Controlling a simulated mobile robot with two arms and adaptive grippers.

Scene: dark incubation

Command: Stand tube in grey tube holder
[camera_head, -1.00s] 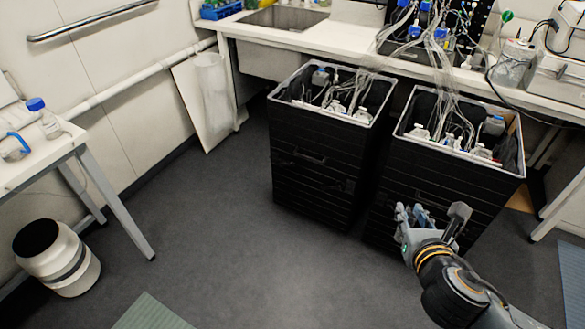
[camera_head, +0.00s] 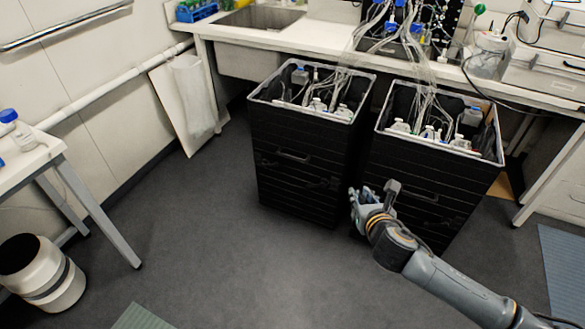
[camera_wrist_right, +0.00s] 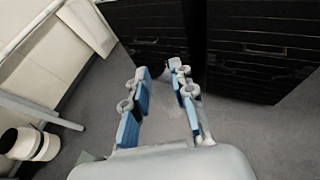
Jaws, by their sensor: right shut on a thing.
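My right gripper (camera_head: 375,197) is low in front of the two black bins, above the floor. In the right wrist view its blue-padded fingers (camera_wrist_right: 160,80) stand apart around a faint, see-through thing, which looks like the clear tube (camera_wrist_right: 172,106). Its outline and ends are hard to make out. I cannot pick out a grey tube holder in either view. My left gripper is not in view.
Two black bins (camera_head: 298,172) with bottles and tubing stand under the bench (camera_head: 290,40). A blue rack (camera_head: 197,11) sits by the sink. A side table (camera_head: 38,152) and a white bin (camera_head: 45,275) are at left. The middle floor is clear.

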